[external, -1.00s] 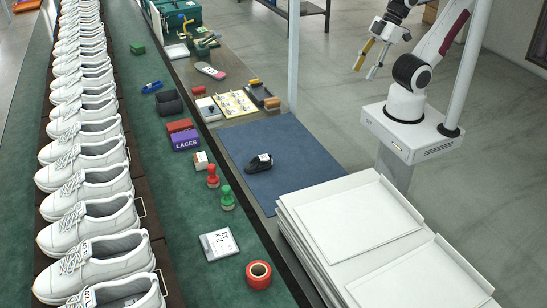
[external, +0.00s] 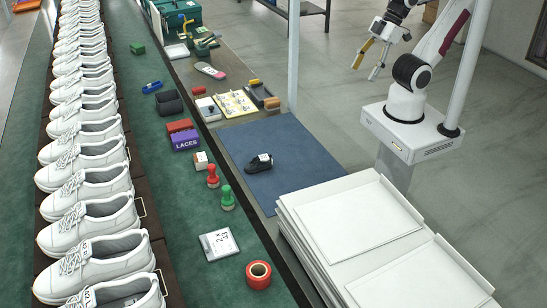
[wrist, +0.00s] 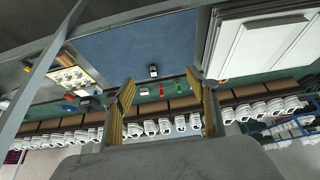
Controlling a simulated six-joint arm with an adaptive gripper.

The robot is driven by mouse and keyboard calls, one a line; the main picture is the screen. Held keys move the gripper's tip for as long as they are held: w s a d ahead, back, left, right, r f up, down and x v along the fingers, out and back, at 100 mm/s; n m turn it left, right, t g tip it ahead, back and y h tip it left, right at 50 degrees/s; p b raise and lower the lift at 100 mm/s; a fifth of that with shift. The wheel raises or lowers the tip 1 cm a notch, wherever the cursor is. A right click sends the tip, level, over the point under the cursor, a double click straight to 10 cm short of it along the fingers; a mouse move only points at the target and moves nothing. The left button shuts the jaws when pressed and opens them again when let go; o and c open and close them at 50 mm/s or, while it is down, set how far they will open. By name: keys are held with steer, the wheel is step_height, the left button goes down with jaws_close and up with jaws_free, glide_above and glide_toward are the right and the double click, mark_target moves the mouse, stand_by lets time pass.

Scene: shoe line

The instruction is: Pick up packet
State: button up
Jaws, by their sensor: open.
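A flat packet (external: 219,244) with a pale printed label lies on the green strip of the line, left of the white trays, in the external view. It is between the green-handled stamp and the red tape roll. I cannot make it out in the wrist view. My gripper (external: 367,71) is open and empty, raised over the floor at the upper right, far from the packet. In the wrist view my gripper (wrist: 160,90) shows its two fingers spread apart with nothing between them at close range.
A red tape roll (external: 258,274), a green stamp (external: 227,198) and a red stamp (external: 213,176) stand near the packet. White shoes (external: 88,212) line the left. A blue mat (external: 290,150) holds a small black shoe (external: 259,163). Stacked white trays (external: 445,268) stand at the lower right.

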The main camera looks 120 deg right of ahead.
steer(key=shift+w, duration=0.15)
steer(key=w+d+f+t+h, duration=0.1)
steer(key=w+d+f, duration=0.15)
steer(key=w, duration=0.85)
steer(key=w+d+f+t, duration=0.2)
steer(key=w+d, duration=0.2)
steer(key=w, duration=0.8)
steer(key=w+d+f+t+h, duration=0.1)
steer(key=w+d+f, duration=0.15)
steer(key=w, duration=0.85)
steer(key=w+d+f+t, duration=0.2)
steer(key=w+d+f, duration=0.3)
steer(key=w+f, duration=0.5)
steer(key=m+t, duration=0.1)
steer(key=t, duration=0.1)
glide_toward(202, 157)
steer(key=w, duration=0.2)
steer(key=shift+w+d+y, duration=0.3)
steer(key=shift+y, duration=0.1)
steer(key=shift+d+f, duration=0.1)
steer(key=shift+f, duration=0.4)
steer(key=shift+w, duration=0.15)
steer(key=shift+x, duration=1.15)
